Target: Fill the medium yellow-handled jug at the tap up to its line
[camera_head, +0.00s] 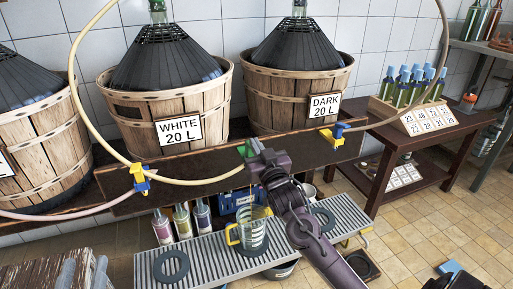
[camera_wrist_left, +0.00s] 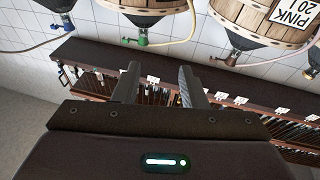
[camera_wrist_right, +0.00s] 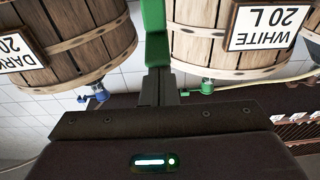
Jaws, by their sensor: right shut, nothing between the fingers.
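The clear jug with a yellow handle (camera_head: 252,233) stands upright on the slatted metal shelf (camera_head: 205,252), over the middle dark ring. Its line and liquid level are too small to tell. The green tap part (camera_head: 245,150) is on the dark wooden rail above the jug. My right gripper (camera_head: 257,158) is at this tap, shut and empty. In the right wrist view a green bar (camera_wrist_right: 153,35) lies just past the shut fingertips; contact cannot be told. My left gripper (camera_wrist_left: 158,80) is open and empty in the left wrist view, away from the jug.
Wooden baskets with dark demijohns, labelled WHITE (camera_head: 178,132) and DARK (camera_head: 323,107), stand behind the rail (camera_head: 215,162). Hoses cross in front. Several bottles (camera_head: 180,222) stand behind the shelf. A small table (camera_head: 435,128) with a bottle rack is at right; tiled floor there is mostly clear.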

